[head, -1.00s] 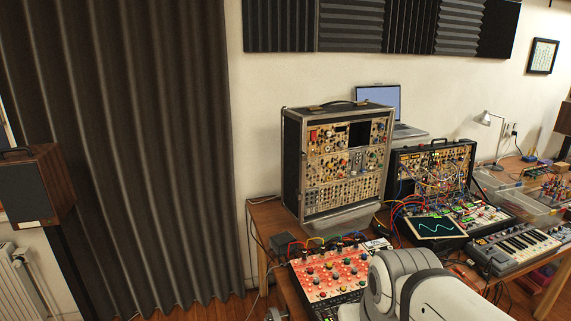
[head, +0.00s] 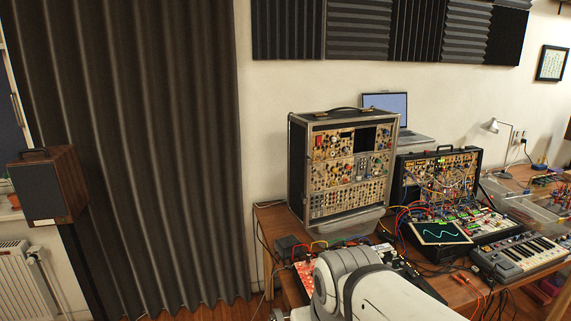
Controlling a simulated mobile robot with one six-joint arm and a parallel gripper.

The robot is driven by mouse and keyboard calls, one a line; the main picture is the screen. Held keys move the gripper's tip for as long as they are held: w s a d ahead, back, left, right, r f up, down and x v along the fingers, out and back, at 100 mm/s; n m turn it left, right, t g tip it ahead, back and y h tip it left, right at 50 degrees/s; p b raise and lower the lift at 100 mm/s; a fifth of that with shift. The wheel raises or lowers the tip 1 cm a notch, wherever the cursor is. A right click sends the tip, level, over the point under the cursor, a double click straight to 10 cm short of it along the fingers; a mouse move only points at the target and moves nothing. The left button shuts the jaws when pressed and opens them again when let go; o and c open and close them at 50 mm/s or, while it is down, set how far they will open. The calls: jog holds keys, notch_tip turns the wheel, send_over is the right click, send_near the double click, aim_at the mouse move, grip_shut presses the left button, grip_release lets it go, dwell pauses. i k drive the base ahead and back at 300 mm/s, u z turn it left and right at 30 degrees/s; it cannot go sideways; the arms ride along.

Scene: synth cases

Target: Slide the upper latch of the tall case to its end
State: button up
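The tall case (head: 296,170) stands upright on the wooden desk, with a black frame, a handle on top and rows of beige modules on its open front. Its upper latch is too small to make out in the head view. My white arm crosses the bottom of the picture in front of the case and hides part of the desk. My gripper is out of the picture, so its contact with the case cannot be seen.
A red-panelled device (head: 304,275) lies partly behind my arm. A smaller synth case (head: 437,172) with many cables, a tablet (head: 441,233) and a keyboard (head: 520,255) stand to the right. A laptop (head: 386,104) is behind. A speaker (head: 47,187) stands left, before the curtain (head: 160,150).

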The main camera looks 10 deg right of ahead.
aim_at(308, 159)
jog(key=z, duration=0.05)
jog(key=i, duration=1)
jog(key=u, duration=0.05)
